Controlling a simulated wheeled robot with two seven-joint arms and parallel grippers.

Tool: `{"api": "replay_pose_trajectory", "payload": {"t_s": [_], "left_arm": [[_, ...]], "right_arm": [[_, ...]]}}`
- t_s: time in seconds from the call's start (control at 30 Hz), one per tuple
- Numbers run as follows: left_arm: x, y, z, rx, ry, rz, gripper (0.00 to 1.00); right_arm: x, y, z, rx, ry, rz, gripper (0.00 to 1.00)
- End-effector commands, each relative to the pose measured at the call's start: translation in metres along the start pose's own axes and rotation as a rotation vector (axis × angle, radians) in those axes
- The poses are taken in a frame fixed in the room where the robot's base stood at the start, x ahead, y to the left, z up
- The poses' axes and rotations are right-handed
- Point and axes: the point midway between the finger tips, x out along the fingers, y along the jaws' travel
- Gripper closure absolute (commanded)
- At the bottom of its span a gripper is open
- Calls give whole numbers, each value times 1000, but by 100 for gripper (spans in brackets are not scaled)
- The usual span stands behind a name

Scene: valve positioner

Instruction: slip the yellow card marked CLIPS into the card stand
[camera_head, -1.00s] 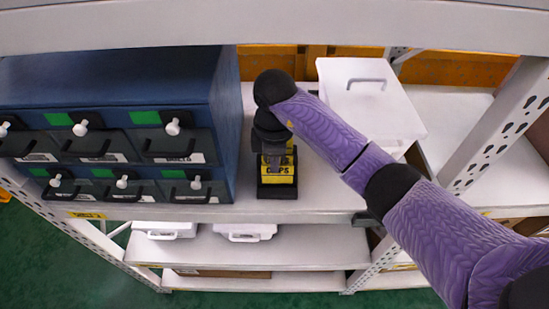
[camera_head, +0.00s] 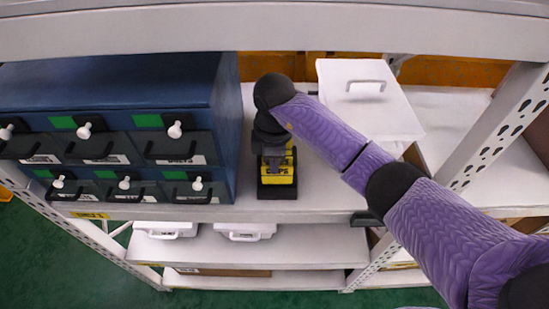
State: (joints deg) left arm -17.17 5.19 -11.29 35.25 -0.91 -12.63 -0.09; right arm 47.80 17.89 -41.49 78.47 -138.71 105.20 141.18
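The yellow card marked CLIPS (camera_head: 282,170) is upright at the black card stand (camera_head: 277,191) on the shelf, right of the blue drawer cabinet. Its lower part shows yellow at the stand, and its upper part is largely covered by my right gripper. My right gripper (camera_head: 273,163) points down at the card from above, with its dark fingers in front of or around the card. The picture is too small to show whether the fingers are shut on it, or how deep the card sits in the stand. My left gripper is not in view.
The blue drawer cabinet (camera_head: 220,120) stands close on the left of the stand. A white lidded box (camera_head: 365,110) stands behind on the right, under my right forearm. A shelf beam (camera_head: 270,30) crosses above. White boxes (camera_head: 245,230) sit on the lower shelf.

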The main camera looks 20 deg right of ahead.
Motion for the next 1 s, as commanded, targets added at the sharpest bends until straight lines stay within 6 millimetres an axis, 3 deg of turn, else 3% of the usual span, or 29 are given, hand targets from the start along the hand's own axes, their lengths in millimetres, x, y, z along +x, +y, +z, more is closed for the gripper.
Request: {"api": "replay_pose_trajectory", "payload": {"t_s": [1.0], "left_arm": [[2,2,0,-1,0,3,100]], "right_arm": [[10,0,0,0,0,0,100]]}}
